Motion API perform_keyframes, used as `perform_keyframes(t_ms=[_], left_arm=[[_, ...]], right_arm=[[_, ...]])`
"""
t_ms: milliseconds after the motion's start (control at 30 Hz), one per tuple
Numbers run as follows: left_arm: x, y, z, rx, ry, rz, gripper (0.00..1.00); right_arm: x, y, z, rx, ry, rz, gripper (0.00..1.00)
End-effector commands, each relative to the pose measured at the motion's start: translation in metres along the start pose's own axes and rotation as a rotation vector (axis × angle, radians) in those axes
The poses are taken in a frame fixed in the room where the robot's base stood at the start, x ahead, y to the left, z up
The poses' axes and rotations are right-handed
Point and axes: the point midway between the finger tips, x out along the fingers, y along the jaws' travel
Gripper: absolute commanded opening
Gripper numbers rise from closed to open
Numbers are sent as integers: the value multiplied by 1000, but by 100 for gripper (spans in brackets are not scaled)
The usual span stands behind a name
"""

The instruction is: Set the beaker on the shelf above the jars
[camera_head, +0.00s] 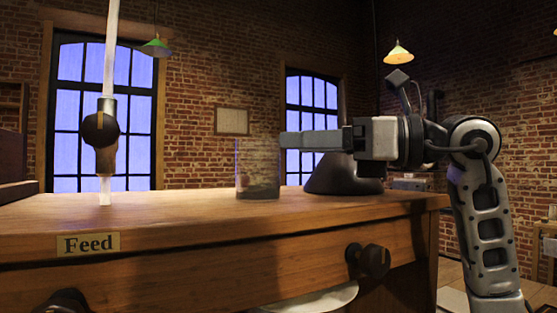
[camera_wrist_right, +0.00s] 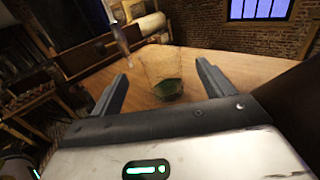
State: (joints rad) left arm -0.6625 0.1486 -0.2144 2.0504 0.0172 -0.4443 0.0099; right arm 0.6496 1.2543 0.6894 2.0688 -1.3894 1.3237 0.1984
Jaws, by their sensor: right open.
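The beaker (camera_head: 258,170) is clear glass with a dark greenish content low in it. It stands upright on the wooden bench top. In the right wrist view the beaker (camera_wrist_right: 163,75) lies ahead, between the two fingers and slightly beyond their tips. My right gripper (camera_head: 283,141) comes in from the right in the head view, level with the beaker's upper part. Its fingers (camera_wrist_right: 162,78) are spread and empty. My left gripper is in neither view. No jars or shelf can be made out clearly.
The wooden bench (camera_head: 180,225) carries a "Feed" label (camera_head: 88,244) and dark knobs (camera_head: 368,260) on its front. A glass tube with a dark valve (camera_head: 100,129) stands at the left. A dark rounded object (camera_head: 343,176) sits behind my right gripper. Bench top between tube and beaker is clear.

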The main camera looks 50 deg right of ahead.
Motion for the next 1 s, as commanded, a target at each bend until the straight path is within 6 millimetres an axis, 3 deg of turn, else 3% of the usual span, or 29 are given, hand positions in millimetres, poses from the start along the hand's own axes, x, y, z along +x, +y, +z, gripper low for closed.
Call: perform_keyframes(t_ms=[100,333,1000], left_arm=[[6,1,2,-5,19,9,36],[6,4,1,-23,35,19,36],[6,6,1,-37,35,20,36]], right_arm=[[-27,0,-3,-1,-4,-2,80],[-58,0,-1,-1,-2,-1,80],[-63,0,0,-1,0,0,80]])
